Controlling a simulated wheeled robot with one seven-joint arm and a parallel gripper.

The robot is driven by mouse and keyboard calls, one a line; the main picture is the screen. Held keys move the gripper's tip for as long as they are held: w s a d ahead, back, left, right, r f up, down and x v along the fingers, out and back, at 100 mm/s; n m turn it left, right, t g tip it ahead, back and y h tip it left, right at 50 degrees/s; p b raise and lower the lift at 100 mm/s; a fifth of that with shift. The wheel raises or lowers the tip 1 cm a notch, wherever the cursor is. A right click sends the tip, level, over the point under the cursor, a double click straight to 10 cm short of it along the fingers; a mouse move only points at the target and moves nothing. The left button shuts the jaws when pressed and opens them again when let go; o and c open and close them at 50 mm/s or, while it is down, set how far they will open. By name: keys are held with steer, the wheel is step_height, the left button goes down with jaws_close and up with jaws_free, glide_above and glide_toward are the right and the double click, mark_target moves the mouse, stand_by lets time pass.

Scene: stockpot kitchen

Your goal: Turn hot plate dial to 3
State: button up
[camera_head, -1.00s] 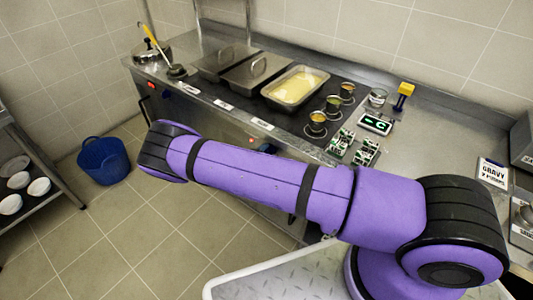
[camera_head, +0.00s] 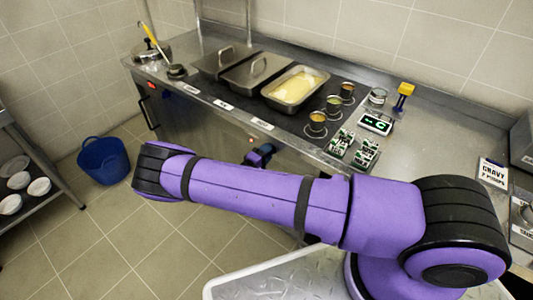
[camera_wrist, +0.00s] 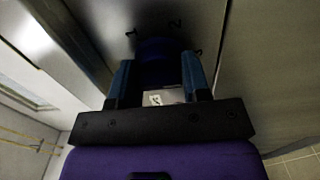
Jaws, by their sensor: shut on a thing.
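In the wrist view, a dark round dial (camera_wrist: 160,48) sits on the grey front panel (camera_wrist: 195,15), with dark marks around it; one reads as 2. My gripper (camera_wrist: 158,64) has its two blue fingers on either side of the dial and is shut on it. Which number the dial points to cannot be told. In the head view, part of my gripper (camera_head: 260,155) shows at the counter's front face, below a small orange light (camera_head: 252,138); my arm hides the area below it, and the dial cannot be made out there.
A blue basket (camera_head: 104,160) stands on the floor.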

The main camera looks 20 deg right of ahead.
stand_by(0.3)
steer(key=o, duration=0.9)
steer(key=shift+c, duration=0.2)
steer(key=shift+s+a, duration=0.1)
steer(key=v, duration=1)
steer(key=shift+s+a, duration=0.2)
steer(key=shift+a, duration=0.05)
